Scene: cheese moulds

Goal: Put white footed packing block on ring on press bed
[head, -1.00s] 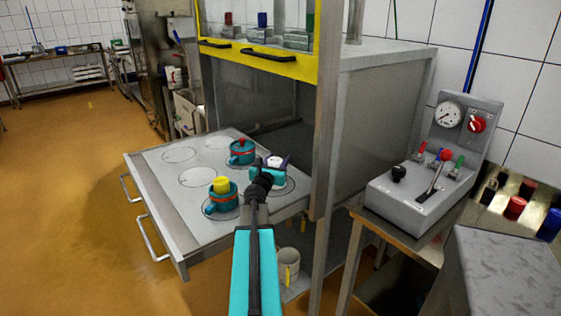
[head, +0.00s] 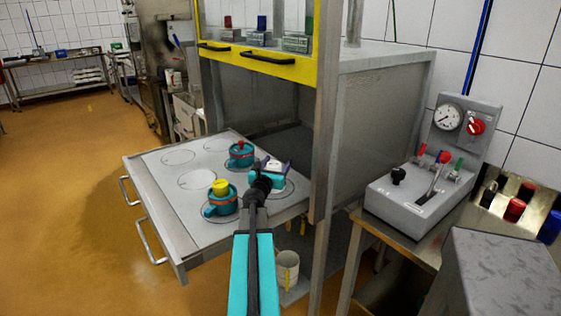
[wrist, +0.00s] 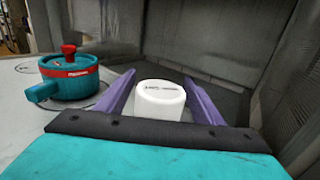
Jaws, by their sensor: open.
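A white round block (wrist: 160,100) with small dark print on top stands between the purple fingers of my gripper (wrist: 162,98) in the wrist view. The fingers are open, one on each side of it. My gripper body hides its lower part, so its feet and what it rests on cannot be seen. In the head view the white block top (head: 273,165) shows at my gripper (head: 275,167), over the right part of the press bed (head: 165,205). Part of a drawn ring (head: 289,189) shows on the bed just right of and below my gripper.
A teal mould with a red knob (head: 240,155) stands behind and left of my gripper; it also shows in the wrist view (wrist: 70,75). A teal mould with a yellow block (head: 220,197) stands at the front left. The press post (head: 325,150) rises close on the right. Several bed rings are free.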

